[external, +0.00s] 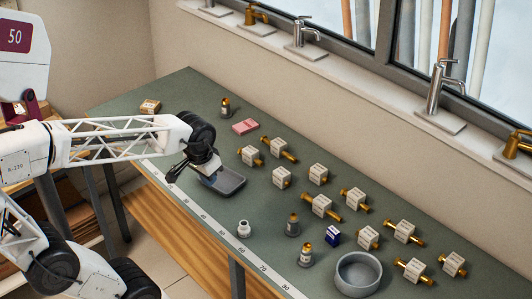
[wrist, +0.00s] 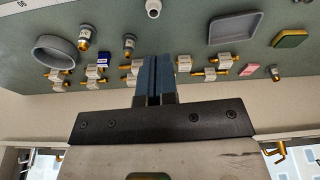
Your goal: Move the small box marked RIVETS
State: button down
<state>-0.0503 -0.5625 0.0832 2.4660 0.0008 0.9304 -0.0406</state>
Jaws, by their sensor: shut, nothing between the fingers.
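No lettering is readable at this size, so I cannot tell which box is marked RIVETS. A small dark blue box with a white part (external: 333,236) stands among the fittings; it also shows in the wrist view (wrist: 102,61). A flat pink box (external: 245,127) lies farther back; it shows at the right in the wrist view (wrist: 249,71). My gripper (external: 172,178) is near the grey tray, above the bench's front edge, apart from both boxes. In the wrist view its fingers (wrist: 155,68) are together with nothing between them, hiding part of the bench behind.
Several white-labelled brass fittings (external: 321,206) crowd the bench's middle and right. A grey tray (external: 232,190), round grey bowl (external: 340,283), white jar (external: 244,229) and small bottles (external: 292,226) stand around. A yellowish block (external: 150,106) lies far left. A ruler strip runs along the front edge.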

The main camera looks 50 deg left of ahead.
jog(key=w+a+r+n, duration=0.1)
jog(key=w+a+n, duration=0.4)
jog(key=w+a, duration=0.9)
jog(key=w+a+f+n+g+y, duration=0.1)
jog(key=w+a+f+n, duration=0.1)
jog(key=w+a, duration=0.5)
jog(key=w+a+f+n, duration=0.2)
jog(key=w+a, duration=0.2)
jog(key=a, duration=0.4)
jog(key=a+f+n, duration=0.2)
jog(key=a+f, duration=0.4)
jog(key=a, duration=0.7)
jog(key=w+a+f+n+g, duration=0.1)
jog(key=a+f+n, duration=0.2)
jog(key=a, duration=1)
jog(key=a+f+n, duration=0.2)
jog(key=a+f, duration=0.7)
jog(key=a, duration=0.4)
jog(key=shift+w+a+f+n+g+y, duration=0.2)
jog(key=shift+w+f+n+g+y, duration=0.1)
jog(key=shift+n+y, duration=0.1)
jog(key=shift+s+a+f, duration=0.2)
jog(key=shift+a+f, duration=0.1)
jog(key=shift+a, duration=0.2)
jog(key=shift+a, duration=0.15)
